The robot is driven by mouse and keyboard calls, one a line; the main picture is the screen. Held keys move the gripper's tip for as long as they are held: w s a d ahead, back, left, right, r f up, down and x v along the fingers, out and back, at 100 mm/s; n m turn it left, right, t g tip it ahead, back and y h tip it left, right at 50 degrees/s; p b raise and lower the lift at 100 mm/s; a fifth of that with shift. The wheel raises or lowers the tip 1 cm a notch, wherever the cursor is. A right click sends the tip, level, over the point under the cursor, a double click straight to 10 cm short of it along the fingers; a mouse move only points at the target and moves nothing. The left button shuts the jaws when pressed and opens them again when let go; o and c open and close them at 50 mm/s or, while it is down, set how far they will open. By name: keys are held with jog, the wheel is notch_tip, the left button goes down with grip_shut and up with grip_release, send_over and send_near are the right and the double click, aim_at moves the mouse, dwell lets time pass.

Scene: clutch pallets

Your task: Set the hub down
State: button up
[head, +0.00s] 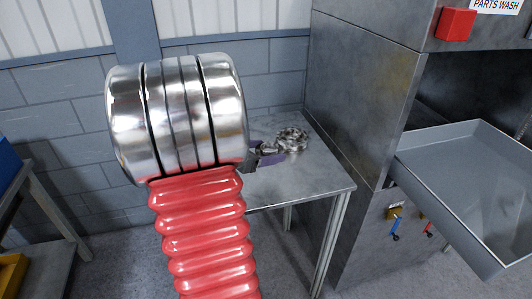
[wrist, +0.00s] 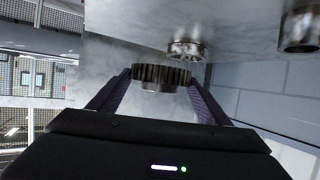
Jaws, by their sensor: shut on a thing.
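The hub (wrist: 161,78) is a dark metal ring with a toothed rim. In the wrist view it sits between the purple fingers of my gripper (wrist: 160,82), which is shut on it. In the head view my gripper (head: 268,159) is low over the grey metal table (head: 300,175), partly hidden behind my chrome and red arm. Shiny metal parts cluster just beyond the fingers there, and I cannot tell the hub from the others. Whether the hub touches the tabletop cannot be told.
The wrist view shows another metal ring (wrist: 187,48) close to the hub and a further cylindrical part (wrist: 299,31) at the right. A grey cabinet (head: 365,100) adjoins the table's right side, with a grey tray (head: 480,190) beyond. The table's front is bare.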

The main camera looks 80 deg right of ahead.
jog(key=shift+w, duration=0.1)
jog(key=w+a+r+n+t+h, duration=0.1)
jog(key=w+a+n+t, duration=0.2)
jog(key=w, duration=0.6)
jog(key=w+a+n+t, duration=0.2)
jog(key=w+n+t, duration=0.15)
jog(key=w, duration=0.55)
jog(key=w+a+r+n+t+h, duration=0.1)
jog(key=w+a+n+t, duration=0.25)
jog(key=w, duration=0.55)
jog(key=w+a+f+n+t+y, duration=0.2)
jog(key=w+a+n+t+y, duration=0.4)
jog(key=w+a, duration=0.95)
jog(key=w+a+f+n+t+y, duration=0.1)
jog(key=a+n+y, duration=0.1)
jog(key=a, duration=0.8)
jog(key=w+a+f+n+t+y, duration=0.2)
jog(key=a+n+y, duration=0.1)
jog(key=a, duration=0.7)
jog(key=w+a+f+n+t+y, duration=0.1)
jog(key=w+a+n+y, duration=0.1)
jog(key=a, duration=0.8)
jog(key=shift+a+f+n+t, duration=0.2)
jog(key=shift+f+n+t, duration=0.15)
jog(key=shift+n, duration=0.25)
jog(key=shift+s, duration=0.1)
